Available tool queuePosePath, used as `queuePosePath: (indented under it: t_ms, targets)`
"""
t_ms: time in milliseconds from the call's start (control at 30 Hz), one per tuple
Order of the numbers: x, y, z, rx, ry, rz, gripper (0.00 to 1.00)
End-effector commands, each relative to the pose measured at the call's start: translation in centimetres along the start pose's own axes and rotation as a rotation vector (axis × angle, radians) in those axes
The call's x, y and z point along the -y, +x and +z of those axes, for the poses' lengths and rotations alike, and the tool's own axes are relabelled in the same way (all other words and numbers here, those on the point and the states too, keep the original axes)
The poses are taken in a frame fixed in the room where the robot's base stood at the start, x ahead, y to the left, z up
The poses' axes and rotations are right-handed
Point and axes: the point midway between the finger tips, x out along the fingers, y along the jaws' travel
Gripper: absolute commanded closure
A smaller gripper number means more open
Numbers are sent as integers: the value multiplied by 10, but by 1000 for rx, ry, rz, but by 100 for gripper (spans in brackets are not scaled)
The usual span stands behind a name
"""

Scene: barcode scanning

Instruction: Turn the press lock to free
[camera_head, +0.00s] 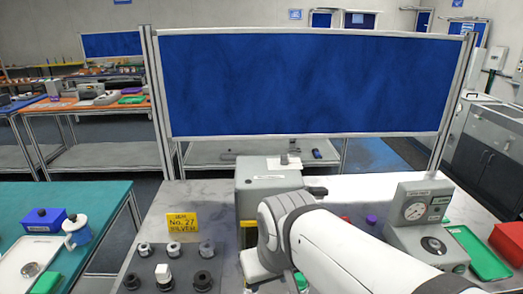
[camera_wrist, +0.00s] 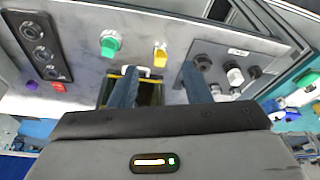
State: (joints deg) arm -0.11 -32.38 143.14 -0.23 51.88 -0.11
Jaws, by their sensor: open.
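The grey press-like box (camera_head: 268,188) stands at the back middle of the bench in the head view, with a small part (camera_head: 286,162) on top and a black knob (camera_head: 317,191) at its right side. My white arm hides its front and the end of my gripper in that view. My gripper (camera_wrist: 160,72) shows in the wrist view with two dark blue fingers apart and nothing held between them. A yellow and black part with a pale handle (camera_wrist: 147,72) shows beyond and between the fingers. I cannot tell which part is the press lock or how it is set.
A green knob-like piece (camera_wrist: 110,43) and a yellow piece (camera_wrist: 160,52) lie beyond the fingers. A dark plate with several round fixtures (camera_head: 135,262) is at the left, by a yellow sign (camera_head: 182,222). A gauge unit (camera_head: 418,225) and green tray (camera_head: 482,258) are at the right.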

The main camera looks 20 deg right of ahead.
Motion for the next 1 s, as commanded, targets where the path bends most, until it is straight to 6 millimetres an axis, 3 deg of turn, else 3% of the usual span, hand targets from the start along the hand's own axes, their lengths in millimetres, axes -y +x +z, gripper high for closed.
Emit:
queuePosePath:
  t_ms: [167, 367, 500, 600, 800, 1000]
  targets:
    - [-11, -16, -44, -7, 37, 11, 54]
    - [-47, -40, -154, -30, 114, 36, 54]
    - [-85, -46, -230, -49, 171, 55, 54]
    - [-114, -46, -274, -61, 208, 68, 54]
    - [-160, -38, -330, -80, 257, 87, 54]
    - [-177, -32, -348, -86, 273, 94, 54]
